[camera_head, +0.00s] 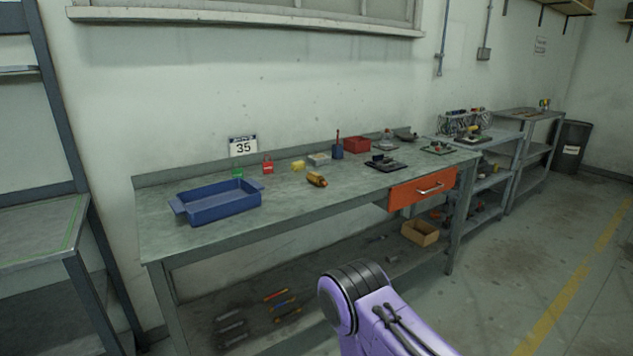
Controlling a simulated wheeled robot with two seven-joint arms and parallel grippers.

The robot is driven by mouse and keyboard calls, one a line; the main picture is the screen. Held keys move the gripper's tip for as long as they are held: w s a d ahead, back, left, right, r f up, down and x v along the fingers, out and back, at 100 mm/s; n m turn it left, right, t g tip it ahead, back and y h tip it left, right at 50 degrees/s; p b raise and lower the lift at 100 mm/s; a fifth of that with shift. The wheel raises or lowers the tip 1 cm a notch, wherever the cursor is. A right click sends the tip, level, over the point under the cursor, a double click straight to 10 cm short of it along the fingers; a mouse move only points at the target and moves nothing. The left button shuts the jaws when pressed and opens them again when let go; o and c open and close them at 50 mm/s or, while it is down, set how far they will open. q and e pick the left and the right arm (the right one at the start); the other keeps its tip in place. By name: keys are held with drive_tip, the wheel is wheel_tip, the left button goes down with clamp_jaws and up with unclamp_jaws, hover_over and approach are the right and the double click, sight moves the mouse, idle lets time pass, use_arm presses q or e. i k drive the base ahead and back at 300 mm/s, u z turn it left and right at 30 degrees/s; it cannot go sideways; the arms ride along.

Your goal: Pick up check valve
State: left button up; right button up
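A small orange-brown cylindrical thing (317,180) lies on its side near the front edge of the grey workbench (285,212), right of the blue tray. It may be the check valve, but it is too small to tell for sure. Nothing touches it. A purple link of one of my arms shows at the bottom, in front of the bench. Neither of my grippers is in view.
On the bench are a blue tray (217,202), a red padlock-like thing (268,166), a yellow piece (298,166), a red box (357,145) and a dark fixture (385,163). An orange drawer (423,188) hangs below. A wooden box (420,233) sits on the lower shelf.

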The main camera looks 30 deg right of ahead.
sight(313, 177)
drive_tip(key=k, duration=0.6)
drive_tip(key=z, duration=0.9)
drive_tip(key=i, duration=1)
drive_tip(key=u, duration=0.1)
drive_tip(key=k, duration=0.4)
drive_tip(key=z, duration=1)
drive_tip(key=i, duration=1.9)
drive_tip(key=u, duration=0.35)
